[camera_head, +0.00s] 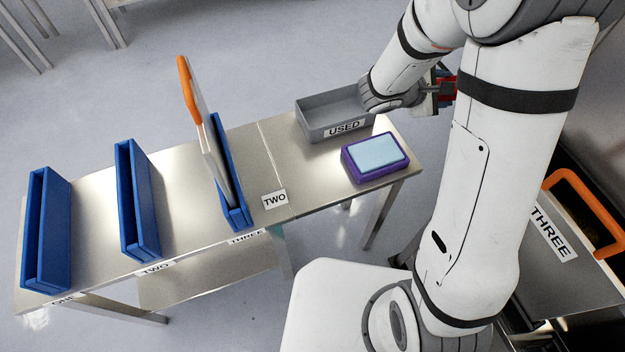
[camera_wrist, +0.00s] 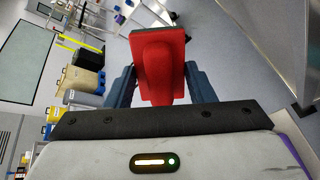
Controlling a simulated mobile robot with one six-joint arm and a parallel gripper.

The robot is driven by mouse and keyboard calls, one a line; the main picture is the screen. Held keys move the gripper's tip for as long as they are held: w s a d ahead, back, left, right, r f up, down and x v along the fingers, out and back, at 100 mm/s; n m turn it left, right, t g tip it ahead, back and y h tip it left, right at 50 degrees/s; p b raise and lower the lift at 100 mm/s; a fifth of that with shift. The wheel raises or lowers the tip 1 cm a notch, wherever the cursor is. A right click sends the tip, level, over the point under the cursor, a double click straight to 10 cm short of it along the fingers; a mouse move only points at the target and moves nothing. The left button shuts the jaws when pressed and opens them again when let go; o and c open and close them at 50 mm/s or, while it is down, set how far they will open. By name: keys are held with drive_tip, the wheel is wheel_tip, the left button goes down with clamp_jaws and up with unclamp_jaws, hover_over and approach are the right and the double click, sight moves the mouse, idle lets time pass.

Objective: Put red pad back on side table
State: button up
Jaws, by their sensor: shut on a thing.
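The red pad (camera_wrist: 160,68) is held between the two fingers of my gripper (camera_wrist: 158,88) in the wrist view. In the head view only a small part of the red pad (camera_head: 447,90) shows behind my arm, next to my gripper (camera_head: 436,97). My gripper is shut on the pad, to the right of the grey USED tray, and the pad appears to be off any surface. The side table (camera_head: 310,190) is a steel top with blue holders and the tray on it. Most of the pad is hidden by my arm in the head view.
The grey USED tray (camera_head: 334,132) stands at the table's back right. A purple-and-light-blue pad (camera_head: 375,156) lies in front of it. Blue holders (camera_head: 46,230) stand on the left; the THREE holder (camera_head: 229,175) holds an orange-handled panel. Another orange-handled panel (camera_head: 560,260) is at the right.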

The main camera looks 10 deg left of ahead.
drive_tip(key=s+a+f+m+g+y+b, duration=0.35)
drive_tip(key=s+a+f+m+g, duration=0.2)
drive_tip(key=s+g, duration=0.3)
drive_tip(key=s+a+m+y+b, duration=0.1)
drive_tip(key=s+a+m+y, duration=0.2)
drive_tip(key=a, duration=0.8)
drive_tip(key=s+a+m+y+b, duration=0.15)
drive_tip(key=s+a+y, duration=0.3)
drive_tip(key=a, duration=0.55)
drive_tip(key=shift+h, duration=0.3)
drive_tip(key=f, duration=0.6)
drive_tip(key=shift+s+a, duration=0.25)
drive_tip(key=shift+a, duration=0.05)
drive_tip(key=shift+f+b, duration=0.4)
drive_tip(key=shift+f, duration=1.8)
drive_tip(key=o, duration=1.3)
